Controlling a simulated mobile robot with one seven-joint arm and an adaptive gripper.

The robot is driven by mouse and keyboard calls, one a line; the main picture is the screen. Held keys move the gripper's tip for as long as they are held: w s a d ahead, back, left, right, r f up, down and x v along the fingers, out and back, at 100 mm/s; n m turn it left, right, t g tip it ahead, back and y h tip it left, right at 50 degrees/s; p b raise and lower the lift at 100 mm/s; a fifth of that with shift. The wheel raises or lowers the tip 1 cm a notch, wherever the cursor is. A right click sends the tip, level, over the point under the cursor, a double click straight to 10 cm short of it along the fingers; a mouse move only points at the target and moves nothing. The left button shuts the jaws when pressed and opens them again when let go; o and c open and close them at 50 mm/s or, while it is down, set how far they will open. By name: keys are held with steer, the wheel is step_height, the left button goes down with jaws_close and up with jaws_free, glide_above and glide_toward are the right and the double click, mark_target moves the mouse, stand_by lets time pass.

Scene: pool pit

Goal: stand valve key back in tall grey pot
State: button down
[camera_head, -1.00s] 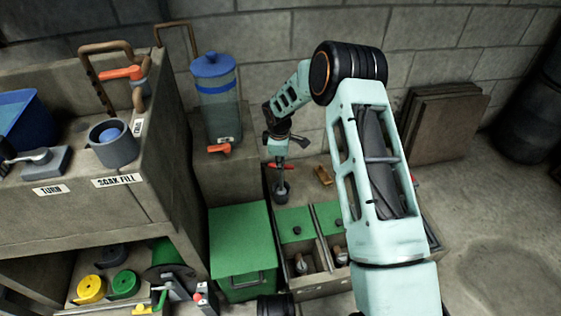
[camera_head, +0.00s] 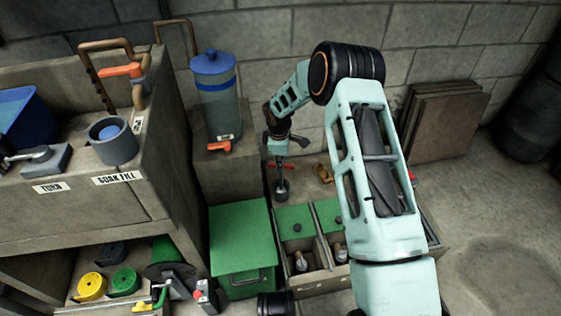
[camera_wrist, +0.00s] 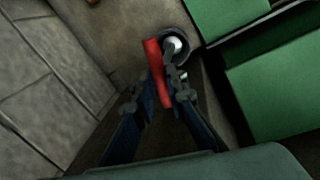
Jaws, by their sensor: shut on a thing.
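My gripper (camera_wrist: 158,92) is shut on the red handle of the valve key (camera_wrist: 153,62). In the head view, the red handle (camera_head: 287,165) shows just below my wrist, with a thin shaft hanging down from it. A round dark grey rim, which looks like the tall grey pot (camera_wrist: 166,31), lies beyond the handle in the wrist view, with a pale round end inside. In the head view a small dark grey cylinder (camera_head: 281,188) sits right under the handle. I cannot tell how deep the shaft is in it.
A green-lidded box (camera_head: 238,240) and an open crate with green lids (camera_head: 296,222) stand close in front. A blue-lidded tank (camera_head: 215,100) stands left on a ledge. Concrete wall is behind. Floor at the right (camera_head: 485,220) is clear.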

steer(key=shift+f, duration=0.7)
steer(key=c, duration=1.8)
jaws_free()
steer(key=shift+c, duration=0.2)
steer(key=shift+r, duration=0.1)
steer(key=shift+r+p, duration=2.55)
steer(key=shift+r, duration=1.4)
